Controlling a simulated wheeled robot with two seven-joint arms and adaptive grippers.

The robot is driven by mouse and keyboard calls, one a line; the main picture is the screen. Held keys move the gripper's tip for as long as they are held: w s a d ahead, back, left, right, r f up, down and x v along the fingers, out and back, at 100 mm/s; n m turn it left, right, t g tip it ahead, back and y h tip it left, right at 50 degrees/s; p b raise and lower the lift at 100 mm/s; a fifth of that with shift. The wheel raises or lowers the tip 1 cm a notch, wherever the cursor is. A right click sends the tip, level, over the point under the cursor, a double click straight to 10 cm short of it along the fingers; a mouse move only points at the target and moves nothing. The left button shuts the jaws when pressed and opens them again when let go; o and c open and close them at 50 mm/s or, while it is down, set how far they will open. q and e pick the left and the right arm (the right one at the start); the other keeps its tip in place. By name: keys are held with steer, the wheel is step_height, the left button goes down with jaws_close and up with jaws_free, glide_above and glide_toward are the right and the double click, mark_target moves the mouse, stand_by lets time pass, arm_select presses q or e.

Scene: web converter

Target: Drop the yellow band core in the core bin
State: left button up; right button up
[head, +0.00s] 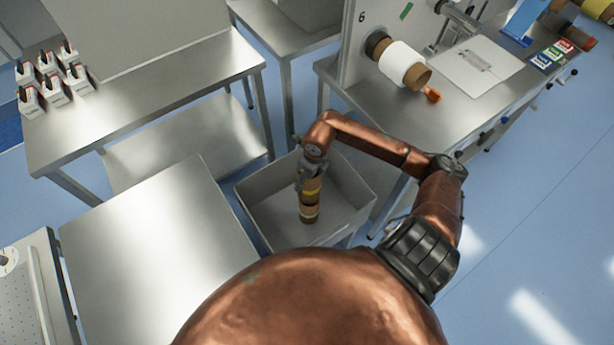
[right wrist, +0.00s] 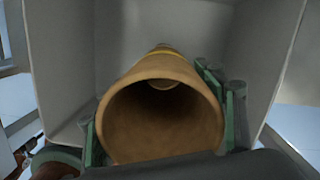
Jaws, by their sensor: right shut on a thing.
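The yellow band core (head: 312,187) is a brown cardboard tube with a yellow stripe. My right gripper (head: 311,172) is shut on it and holds it roughly upright within the opening of the core bin (head: 262,208), an open grey box. A pale ring shows near the lower end; I cannot tell whether it belongs to this core or another below. In the right wrist view, the core's open end (right wrist: 163,122) faces the camera between the green-edged fingers, with grey bin walls (right wrist: 62,70) around. Whether the core touches the bin floor is unclear. My left gripper is not in view.
A steel table (head: 140,245) stands left of the bin, and another with small white boxes (head: 52,78) is behind it. The converter bench (head: 440,110) at the right carries a white roll (head: 398,60) on a brown core. Blue floor is clear at the right.

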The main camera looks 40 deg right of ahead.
steer(key=o, duration=1.4)
steer(key=shift+c, duration=0.2)
step_height(320, 180, up, 12)
steer(key=s, duration=0.1)
steer(key=shift+s+d, duration=0.2)
steer(key=shift+s, duration=0.2)
